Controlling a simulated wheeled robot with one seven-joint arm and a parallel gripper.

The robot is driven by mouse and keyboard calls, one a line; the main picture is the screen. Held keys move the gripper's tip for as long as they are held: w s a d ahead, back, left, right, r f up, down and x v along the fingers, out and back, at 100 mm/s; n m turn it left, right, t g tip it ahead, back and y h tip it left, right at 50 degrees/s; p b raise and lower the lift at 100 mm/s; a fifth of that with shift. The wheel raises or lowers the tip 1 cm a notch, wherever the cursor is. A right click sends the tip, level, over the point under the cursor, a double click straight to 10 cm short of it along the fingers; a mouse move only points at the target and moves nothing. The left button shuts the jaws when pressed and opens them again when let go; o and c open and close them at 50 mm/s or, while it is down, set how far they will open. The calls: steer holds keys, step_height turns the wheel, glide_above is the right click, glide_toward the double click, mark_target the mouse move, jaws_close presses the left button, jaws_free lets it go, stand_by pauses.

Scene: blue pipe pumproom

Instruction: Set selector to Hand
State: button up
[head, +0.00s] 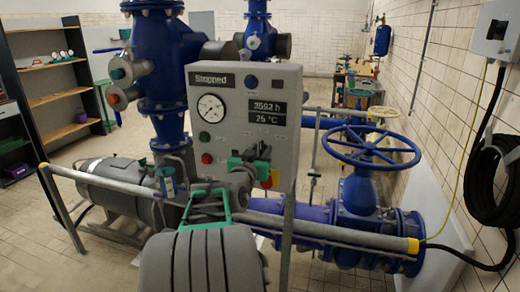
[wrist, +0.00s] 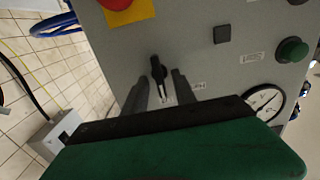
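The selector (wrist: 158,69) is a small black knob on the grey control panel (wrist: 195,50). In the wrist view its handle runs roughly up and down the picture, leaning slightly. Small white labels sit near it, too small to read. My gripper (wrist: 161,82) is open, its two dark fingers on either side of the selector; I cannot tell whether they touch it. In the head view my gripper (head: 258,156) is in front of the lower right of the panel (head: 284,100) and hides the selector. The panel's display (head: 213,80) reads "Stopped".
A red knob on a yellow plate (wrist: 130,14) lies close to the selector. A green button (wrist: 292,50), a dark square button (wrist: 222,34) and a gauge (wrist: 266,101) share the panel. A grey railing (head: 340,236) and a blue valve wheel (head: 370,146) stand near my arm.

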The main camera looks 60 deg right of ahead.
steer(key=shift+c, duration=0.2)
jaws_close()
steer(key=shift+f+n+b, duration=0.1)
steer(key=shift+n+b, duration=0.2)
steer(key=shift+b, duration=0.05)
steer(key=n+b, duration=0.3)
steer(key=shift+w+a+f, duration=0.1)
steer(key=shift+f, duration=0.05)
steer(key=shift+w+n+b, duration=0.1)
steer(key=shift+n+b, duration=0.95)
steer(key=shift+n, duration=1.35)
steer(key=shift+o, duration=0.2)
jaws_free()
